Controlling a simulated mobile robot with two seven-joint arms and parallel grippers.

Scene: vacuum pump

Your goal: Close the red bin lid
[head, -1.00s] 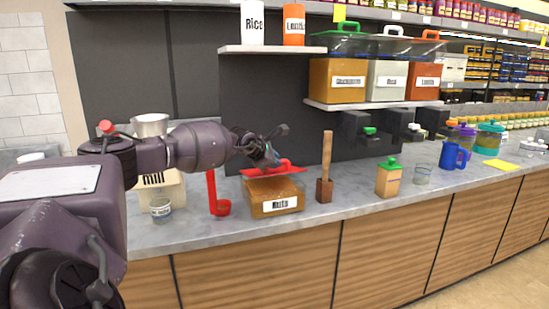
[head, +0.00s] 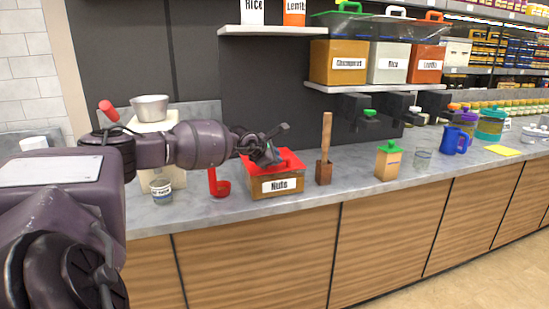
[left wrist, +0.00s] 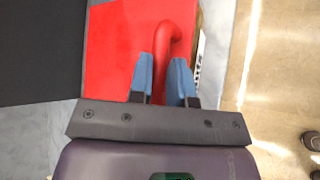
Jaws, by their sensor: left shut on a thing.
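The bin (head: 256,189) labelled "Nuts" stands on the counter in the middle of the head view. Its red lid (head: 297,170) lies over the top and looks down, nearly flat; the far edge is partly hidden by my gripper. My left gripper (head: 271,158) is at the lid's handle from above. In the left wrist view the blue fingertips (left wrist: 161,72) are shut around the curved red handle (left wrist: 175,25), above the flat red lid (left wrist: 112,45). My right gripper is in neither view.
A red ladle (head: 221,187) stands left of the bin and a wooden scoop (head: 324,172) close on its right. A small jar (head: 161,191) is further left. A green-topped container (head: 388,162) stands further right. Shelf bins (head: 338,62) hang above.

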